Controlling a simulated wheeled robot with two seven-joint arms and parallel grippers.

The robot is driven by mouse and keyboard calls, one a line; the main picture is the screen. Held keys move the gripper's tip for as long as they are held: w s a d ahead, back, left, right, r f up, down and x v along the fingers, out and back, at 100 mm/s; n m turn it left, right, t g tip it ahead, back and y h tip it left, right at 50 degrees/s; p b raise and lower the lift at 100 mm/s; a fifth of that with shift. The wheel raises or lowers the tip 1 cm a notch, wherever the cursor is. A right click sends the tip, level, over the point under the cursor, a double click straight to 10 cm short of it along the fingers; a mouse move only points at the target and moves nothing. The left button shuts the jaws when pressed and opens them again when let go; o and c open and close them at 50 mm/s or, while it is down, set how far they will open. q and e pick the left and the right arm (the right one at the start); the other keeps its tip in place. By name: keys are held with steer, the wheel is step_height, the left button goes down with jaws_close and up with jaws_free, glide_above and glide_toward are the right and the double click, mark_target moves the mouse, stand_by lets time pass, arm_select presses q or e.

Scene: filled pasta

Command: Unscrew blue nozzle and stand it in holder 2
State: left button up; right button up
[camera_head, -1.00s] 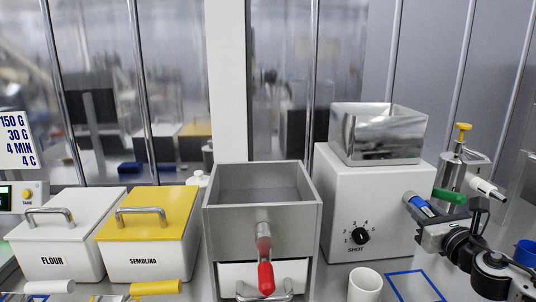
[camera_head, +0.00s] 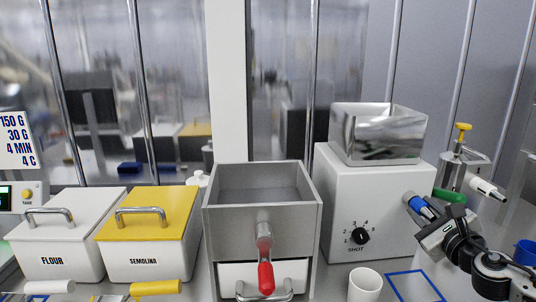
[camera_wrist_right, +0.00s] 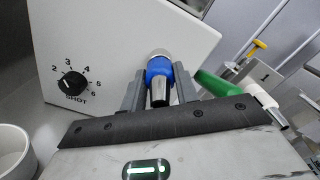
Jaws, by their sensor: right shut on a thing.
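The blue nozzle (camera_head: 419,205) is at the spout on the right side of the white filling machine (camera_head: 372,200). My right gripper (camera_head: 425,212) is shut on it from the right. In the right wrist view, the blue nozzle (camera_wrist_right: 159,67) sits between the two fingers (camera_wrist_right: 158,78), its metal tip pointing toward the camera and its rear against the pale spout. A holder plate marked 1 (camera_wrist_right: 263,76) shows to the right of the gripper. I cannot make out holder 2. My left gripper is out of view.
A green part (camera_head: 449,196) and a white-and-metal nozzle (camera_head: 486,188) are close behind my right gripper. A white cup (camera_head: 365,285) and a blue-outlined square (camera_head: 413,286) are in front of the machine. A blue cup (camera_head: 525,253) is at the right edge.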

steer(key=shift+n, duration=0.9)
steer(key=o, duration=1.1)
steer(key=shift+c, duration=0.2)
steer(key=m, duration=0.3)
steer(key=m+b, duration=0.1)
steer(key=shift+f, duration=0.25)
steer(key=m, duration=0.5)
steer(key=shift+b, duration=0.4)
steer(key=m, duration=0.2)
steer(key=shift+r+m, duration=0.2)
steer(key=shift+m, duration=0.1)
steer(key=m, duration=1.2)
steer(key=shift+r+m, duration=0.1)
steer(key=shift+m, duration=0.3)
steer(key=m+p, duration=0.2)
steer(key=m, duration=0.4)
steer(key=shift+m, duration=1.2)
steer(key=m, duration=0.2)
steer(key=shift+m, duration=0.4)
steer(key=m, duration=0.7)
steer(key=shift+m, duration=0.3)
